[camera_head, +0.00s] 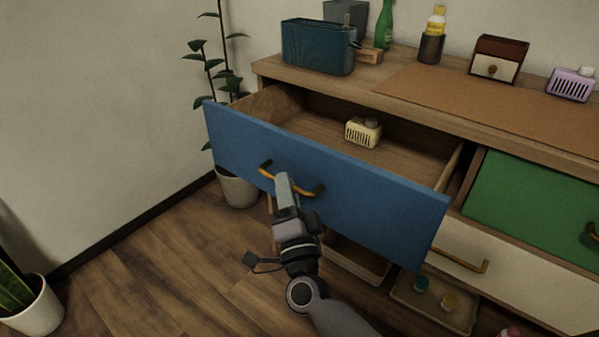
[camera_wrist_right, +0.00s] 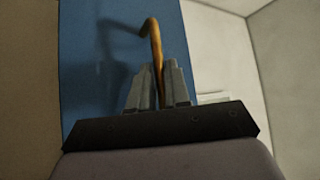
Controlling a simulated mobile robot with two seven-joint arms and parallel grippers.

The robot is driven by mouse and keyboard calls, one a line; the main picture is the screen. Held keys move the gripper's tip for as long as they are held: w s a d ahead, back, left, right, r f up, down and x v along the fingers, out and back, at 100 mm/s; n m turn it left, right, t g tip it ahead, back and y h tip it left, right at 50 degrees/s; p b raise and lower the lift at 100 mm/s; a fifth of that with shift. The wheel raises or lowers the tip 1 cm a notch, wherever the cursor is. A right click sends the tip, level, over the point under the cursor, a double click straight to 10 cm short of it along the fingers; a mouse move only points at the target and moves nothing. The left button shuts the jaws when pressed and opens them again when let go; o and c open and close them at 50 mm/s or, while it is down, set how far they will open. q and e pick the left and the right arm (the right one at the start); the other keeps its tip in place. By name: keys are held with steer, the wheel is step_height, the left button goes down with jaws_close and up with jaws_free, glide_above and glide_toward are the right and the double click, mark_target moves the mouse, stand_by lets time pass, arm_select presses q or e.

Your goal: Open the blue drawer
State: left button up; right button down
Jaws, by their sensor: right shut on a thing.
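The blue drawer (camera_head: 370,203) is pulled well out of the wooden cabinet, and its inside shows from above. A small cream slotted box (camera_head: 363,131) sits on the drawer's floor. The drawer's curved orange-brown handle (camera_head: 308,190) is on its front. My right gripper (camera_head: 284,184) is at the handle, shut on it. In the right wrist view the two grey fingers (camera_wrist_right: 158,88) close around the handle (camera_wrist_right: 155,45), with the blue front (camera_wrist_right: 90,60) behind. The middle of the handle is partly hidden by the gripper. My left gripper is not in view.
A green drawer (camera_head: 540,200) and a white drawer (camera_head: 500,275) are to the right, both shut. Several objects, including a teal toaster-like box (camera_head: 318,46), stand on the cabinet top (camera_head: 420,72). A potted plant (camera_head: 238,188) stands at the cabinet's left.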

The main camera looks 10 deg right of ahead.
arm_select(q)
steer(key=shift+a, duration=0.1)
arm_select(e)
steer(key=shift+s+a, duration=0.35)
steer(key=c, duration=1.2)
jaws_free()
steer(key=shift+o, duration=0.2)
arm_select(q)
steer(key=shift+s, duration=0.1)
arm_select(e)
steer(key=shift+f, duration=0.1)
